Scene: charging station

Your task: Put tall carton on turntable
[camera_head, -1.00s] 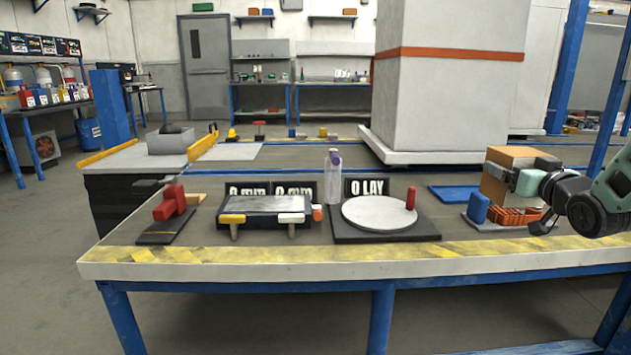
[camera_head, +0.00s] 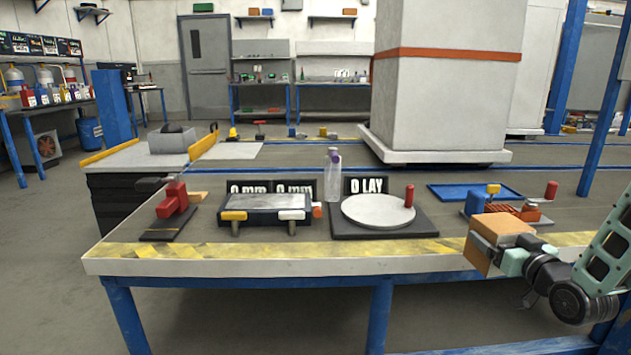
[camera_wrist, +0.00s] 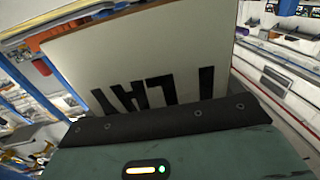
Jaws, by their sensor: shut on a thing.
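The carton is a brown and white box (camera_head: 497,236), held by my gripper (camera_head: 513,258) at the front right edge of the table. It lies tilted in the jaws, out in front of the striped edge. In the wrist view the carton's pale face (camera_wrist: 150,60) with dark lettering fills the space beyond my gripper (camera_wrist: 160,120).
Left of the turntable stand a clear bottle (camera_head: 333,175), a scale-like device (camera_head: 265,208) and a red clamp (camera_head: 173,202). Black display signs (camera_head: 366,185) stand behind. A blue tray (camera_head: 455,192) and a block fixture (camera_head: 500,208) are at the right. A large wrapped column rises behind the table.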

